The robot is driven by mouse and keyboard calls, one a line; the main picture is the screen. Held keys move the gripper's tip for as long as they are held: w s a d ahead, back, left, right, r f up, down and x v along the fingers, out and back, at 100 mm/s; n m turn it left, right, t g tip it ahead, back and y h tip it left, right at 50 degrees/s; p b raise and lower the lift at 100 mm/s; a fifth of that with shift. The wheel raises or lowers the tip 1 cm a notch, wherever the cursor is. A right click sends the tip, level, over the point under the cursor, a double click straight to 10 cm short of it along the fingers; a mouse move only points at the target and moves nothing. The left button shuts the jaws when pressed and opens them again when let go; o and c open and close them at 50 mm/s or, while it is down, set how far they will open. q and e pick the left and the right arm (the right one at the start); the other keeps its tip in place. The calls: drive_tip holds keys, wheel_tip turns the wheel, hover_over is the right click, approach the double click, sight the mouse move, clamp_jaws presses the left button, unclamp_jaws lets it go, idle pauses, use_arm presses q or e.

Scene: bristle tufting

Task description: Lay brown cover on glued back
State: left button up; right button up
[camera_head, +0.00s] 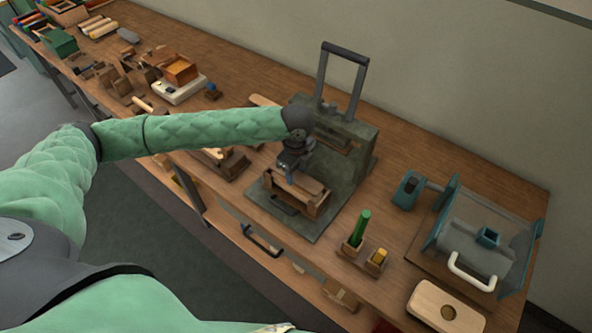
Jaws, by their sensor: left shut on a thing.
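My left arm reaches in from the left to the press-like fixture. My left gripper (288,175) points down at the fixture's front and is shut on the brown cover (309,184), a thin flat brown strip. The cover lies over or just above a wooden holder (316,207) on the grey base plate; I cannot tell whether it touches. The glued back is not clearly visible under the cover and gripper. My right gripper is out of view.
A grey frame with a tall handle (345,52) stands just behind. A blue-grey machine (475,245) and a pale wooden block (445,307) are farther right. Boxes and tools crowd the bench's left.

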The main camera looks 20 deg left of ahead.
sight(296, 175)
use_arm(q)
drive_tip(key=shift+p, duration=0.5)
drive_tip(key=shift+f, duration=0.3)
idle(0.6)
drive_tip(key=shift+f, duration=0.35)
drive_tip(key=shift+f, duration=0.4)
drive_tip(key=shift+f, duration=0.45)
idle(0.6)
drive_tip(key=o, duration=1.5)
drive_tip(key=shift+c, duration=0.2)
